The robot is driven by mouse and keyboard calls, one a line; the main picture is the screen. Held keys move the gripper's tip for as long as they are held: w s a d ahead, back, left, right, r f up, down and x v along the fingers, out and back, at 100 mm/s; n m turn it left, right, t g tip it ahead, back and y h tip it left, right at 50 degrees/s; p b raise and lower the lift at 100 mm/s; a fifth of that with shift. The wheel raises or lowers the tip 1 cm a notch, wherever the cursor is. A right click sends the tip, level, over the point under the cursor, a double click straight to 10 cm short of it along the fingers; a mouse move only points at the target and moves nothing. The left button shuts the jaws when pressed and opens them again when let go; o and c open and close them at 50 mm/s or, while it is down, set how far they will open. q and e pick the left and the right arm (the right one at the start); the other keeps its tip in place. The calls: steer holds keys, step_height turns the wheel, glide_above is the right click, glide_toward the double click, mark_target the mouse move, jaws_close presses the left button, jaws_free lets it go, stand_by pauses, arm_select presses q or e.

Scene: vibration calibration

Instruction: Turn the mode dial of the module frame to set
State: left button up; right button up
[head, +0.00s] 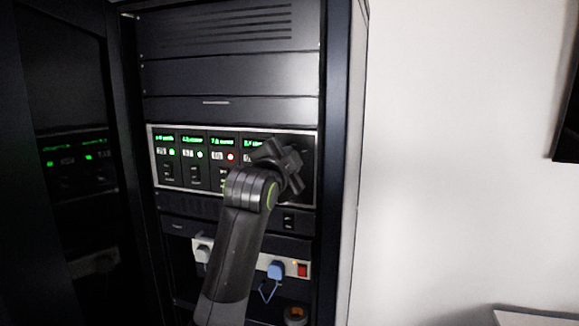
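The module frame (151,160) is a light-edged panel across the rack, with several dark modules side by side. Each visible module has a green text display, and small lamps show green on the left ones and red on the third. My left gripper (284,160) is in front of the right end of the module frame, seen from behind. Its fingers are hidden or too dark to make out, so I cannot tell whether they are open or touch anything. The mode dial is not visible; the gripper and wrist cover part of the right modules. My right gripper is not in view.
The rack's door (60,90) stands open on the left and reflects the displays. Below the frame is a power strip (246,257) with a grey plug (203,251), a blue plug (276,269) and a red switch (302,270).

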arm_select(q)
steer(key=shift+f+m, duration=0.1)
steer(key=shift+m, duration=0.3)
steer(key=o, duration=0.6)
steer(key=shift+o, duration=0.2)
steer(key=shift+s, duration=0.15)
steer(key=b+v, duration=0.7)
steer(key=v, duration=1)
